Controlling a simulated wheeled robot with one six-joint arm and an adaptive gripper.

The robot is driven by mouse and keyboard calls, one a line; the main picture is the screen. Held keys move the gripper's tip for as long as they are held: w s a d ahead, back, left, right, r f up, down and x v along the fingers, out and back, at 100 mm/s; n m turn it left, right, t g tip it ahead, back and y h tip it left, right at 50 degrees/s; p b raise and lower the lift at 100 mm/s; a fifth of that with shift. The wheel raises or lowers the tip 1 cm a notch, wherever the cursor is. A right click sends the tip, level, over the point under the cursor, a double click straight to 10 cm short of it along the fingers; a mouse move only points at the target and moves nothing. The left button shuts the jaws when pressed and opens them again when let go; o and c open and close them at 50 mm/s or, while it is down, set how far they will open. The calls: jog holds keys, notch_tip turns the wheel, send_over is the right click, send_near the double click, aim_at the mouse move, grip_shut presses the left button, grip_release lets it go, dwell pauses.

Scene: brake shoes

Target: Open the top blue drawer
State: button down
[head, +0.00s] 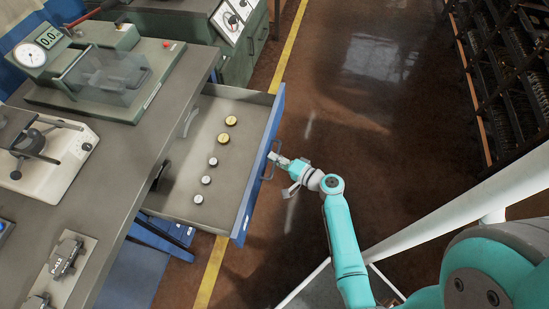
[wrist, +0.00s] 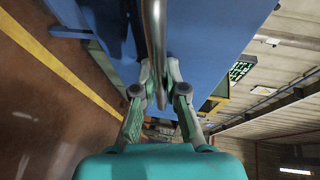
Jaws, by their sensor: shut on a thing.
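The top blue drawer (head: 259,165) stands pulled out of the grey-topped workbench (head: 110,160) in the head view. Several small round weights (head: 213,162), some brass and some silver, lie on its grey floor. My gripper (head: 274,160) is at the drawer's outer front face, shut on the drawer handle (wrist: 155,40). In the wrist view the handle is a metal bar running between my gripper's fingers (wrist: 160,85), with the blue drawer front (wrist: 215,30) behind it. The fingertips' exact contact with the bar is partly hidden.
A device with a dial gauge (head: 30,56) and a white instrument (head: 45,155) stand on the benchtop. A yellow line (head: 211,270) runs along the brown floor below the drawer. Dark racks (head: 510,75) stand at the right. The floor between is clear.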

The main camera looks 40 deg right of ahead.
jog(key=c, duration=1.5)
grip_release()
jog(key=v, duration=1.2)
